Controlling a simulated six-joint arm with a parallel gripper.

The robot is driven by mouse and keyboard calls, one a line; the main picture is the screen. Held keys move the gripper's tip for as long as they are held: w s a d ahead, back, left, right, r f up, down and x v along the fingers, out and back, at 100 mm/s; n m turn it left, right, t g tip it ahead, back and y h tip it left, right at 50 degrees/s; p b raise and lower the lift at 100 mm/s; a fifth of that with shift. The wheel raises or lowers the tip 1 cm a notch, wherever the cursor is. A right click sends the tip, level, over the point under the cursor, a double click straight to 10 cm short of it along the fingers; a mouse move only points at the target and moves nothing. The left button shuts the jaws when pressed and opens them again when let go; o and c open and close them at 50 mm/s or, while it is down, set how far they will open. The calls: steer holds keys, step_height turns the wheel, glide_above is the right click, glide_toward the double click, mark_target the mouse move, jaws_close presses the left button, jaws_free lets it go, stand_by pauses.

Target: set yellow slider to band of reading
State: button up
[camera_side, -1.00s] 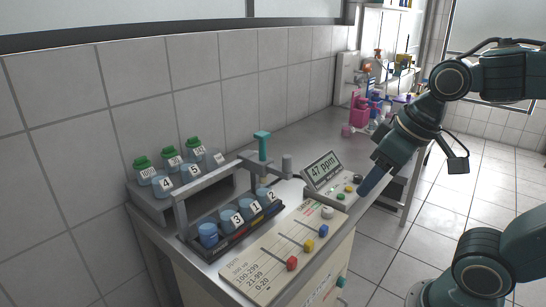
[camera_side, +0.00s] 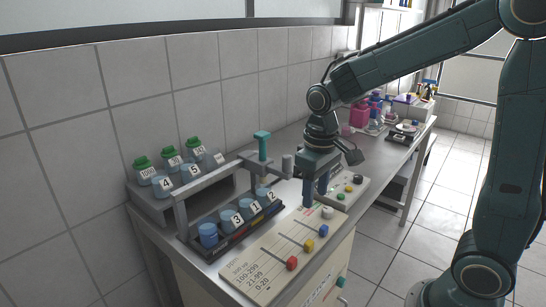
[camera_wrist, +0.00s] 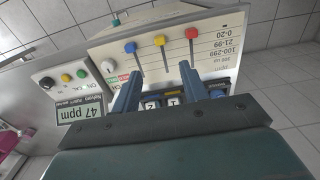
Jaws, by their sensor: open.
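The slider panel (camera_side: 245,268) has red (camera_side: 291,263), yellow (camera_side: 309,245) and blue (camera_side: 323,231) knobs on parallel slots. In the wrist view the yellow knob (camera_wrist: 159,40) sits between the blue knob (camera_wrist: 130,47) and the red knob (camera_wrist: 191,33). All three stand at the same end of their slots, by the 0-20 label. The display (camera_wrist: 78,114) reads 47 ppm, upside down in the wrist view; my gripper hides most of it from the side. My gripper (camera_side: 315,193) is open and empty, pointing down above the panel's far end. Its fingers (camera_wrist: 158,78) straddle the yellow slot in the wrist view, apart from the knob.
A white knob (camera_side: 327,212) stands between the sliders and the display unit (camera_side: 352,188). To the left are a rack of numbered blue cups (camera_side: 231,219), a grey frame with a teal handle (camera_side: 263,140), and green-capped bottles (camera_side: 170,155). The panel's front edge is clear.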

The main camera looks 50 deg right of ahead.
mark_target(309, 242)
steer(key=shift+w+f, duration=0.25)
steer(key=shift+f, duration=0.1)
steer(key=shift+f, duration=6.85)
steer(key=shift+c, duration=0.2)
jaws_close()
